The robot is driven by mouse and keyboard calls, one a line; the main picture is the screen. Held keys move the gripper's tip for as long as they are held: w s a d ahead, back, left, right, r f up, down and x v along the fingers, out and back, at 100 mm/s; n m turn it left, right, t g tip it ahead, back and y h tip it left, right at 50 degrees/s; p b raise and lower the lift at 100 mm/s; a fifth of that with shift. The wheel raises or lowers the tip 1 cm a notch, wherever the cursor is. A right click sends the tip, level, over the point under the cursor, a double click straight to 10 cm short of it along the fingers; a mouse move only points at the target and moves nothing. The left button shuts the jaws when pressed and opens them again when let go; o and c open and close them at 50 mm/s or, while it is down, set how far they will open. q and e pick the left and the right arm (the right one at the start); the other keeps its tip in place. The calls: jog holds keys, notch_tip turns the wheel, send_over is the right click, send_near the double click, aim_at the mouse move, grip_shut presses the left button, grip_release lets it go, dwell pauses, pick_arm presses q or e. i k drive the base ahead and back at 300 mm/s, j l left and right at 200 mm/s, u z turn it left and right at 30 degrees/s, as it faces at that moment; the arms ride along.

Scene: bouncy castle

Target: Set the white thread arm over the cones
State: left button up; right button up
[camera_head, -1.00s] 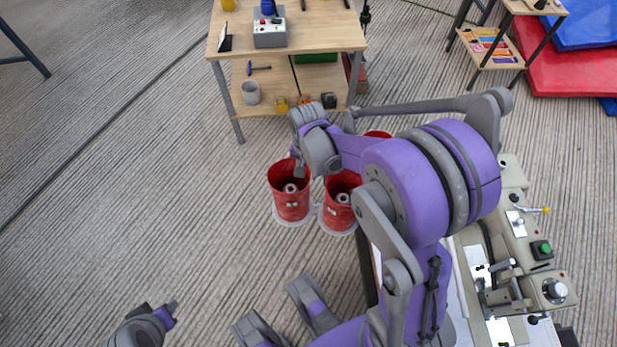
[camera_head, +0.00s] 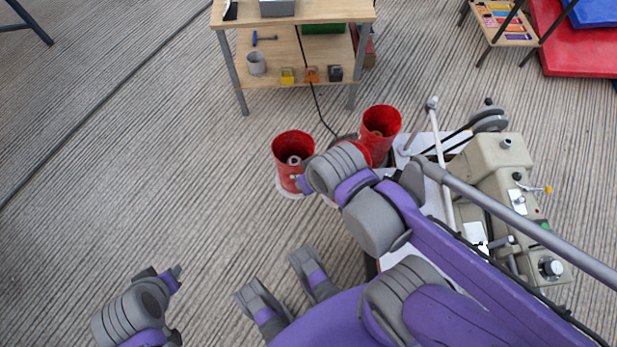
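Red thread cones stand left of the sewing machine: one cone (camera_head: 293,155) at the left, one (camera_head: 381,128) at the right. Part of a third red cone (camera_head: 368,152) shows between them, mostly behind my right arm. A thin white rod (camera_head: 441,155), which looks like the thread arm, rises beside the machine, right of the cones. My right gripper (camera_head: 303,184) is in front of the left cone; its fingers are too hidden to show whether it is open. My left gripper (camera_head: 173,300) is low at the left, away from the cones, its opening unclear.
The beige sewing machine (camera_head: 510,155) stands at the right, partly covered by my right arm. A wooden workbench (camera_head: 345,12) with a lower shelf stands behind the cones. Red mats (camera_head: 565,50) lie at the back right. The carpet at the left is clear.

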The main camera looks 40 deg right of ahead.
aim_at(429, 109)
jog(key=z, duration=2.75)
